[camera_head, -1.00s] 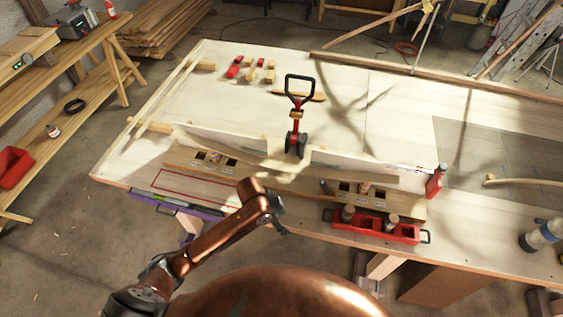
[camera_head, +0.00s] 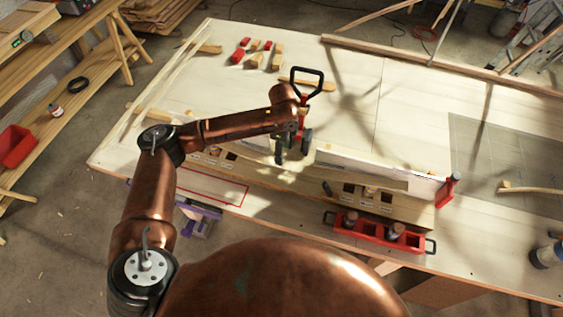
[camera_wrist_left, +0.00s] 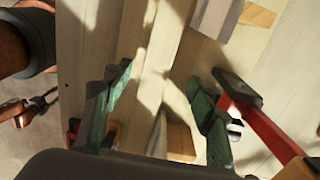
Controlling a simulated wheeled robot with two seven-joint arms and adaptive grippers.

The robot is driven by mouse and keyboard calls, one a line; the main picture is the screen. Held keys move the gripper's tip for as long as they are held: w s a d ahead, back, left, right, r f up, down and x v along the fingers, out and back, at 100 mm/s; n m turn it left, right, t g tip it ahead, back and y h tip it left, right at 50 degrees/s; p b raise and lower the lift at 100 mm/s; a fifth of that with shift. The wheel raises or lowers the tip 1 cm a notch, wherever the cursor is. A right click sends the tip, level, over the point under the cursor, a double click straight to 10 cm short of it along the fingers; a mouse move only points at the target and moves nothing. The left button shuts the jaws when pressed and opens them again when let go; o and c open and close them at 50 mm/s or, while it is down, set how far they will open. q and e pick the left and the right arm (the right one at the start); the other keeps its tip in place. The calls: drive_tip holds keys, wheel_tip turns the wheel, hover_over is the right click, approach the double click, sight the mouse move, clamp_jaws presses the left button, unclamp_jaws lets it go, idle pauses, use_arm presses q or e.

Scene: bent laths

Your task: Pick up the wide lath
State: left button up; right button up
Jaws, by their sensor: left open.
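My left gripper (camera_head: 292,147) reaches over the middle of the bench, close beside a red tool with a black loop handle (camera_head: 306,80). In the left wrist view its two green-padded fingers (camera_wrist_left: 158,105) are spread apart. A pale, wide wooden strip (camera_wrist_left: 158,55) runs lengthwise below the gap between them. I cannot tell for sure whether this strip is the wide lath. A red bar of the tool (camera_wrist_left: 262,128) shows by the right finger. In the head view, the arm and gripper hide part of the wood beneath. My right gripper is not in view.
The workbench (camera_head: 400,110) carries a long pale upright board (camera_head: 350,164) and a block with square holes (camera_head: 410,206). A red tray (camera_head: 350,232) stands at the front edge. Small red and wooden blocks (camera_head: 255,60) lie at the back. A curved lath (camera_head: 530,189) lies at right.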

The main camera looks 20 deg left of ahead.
use_arm(q)
drive_tip(key=shift+s+f+p, duration=0.15)
drive_tip(key=shift+f+p, duration=0.25)
drive_tip(key=shift+f, duration=2.45)
drive_tip(key=shift+c, duration=0.6)
drive_tip(key=c, duration=1.2)
drive_tip(key=shift+r, duration=0.1)
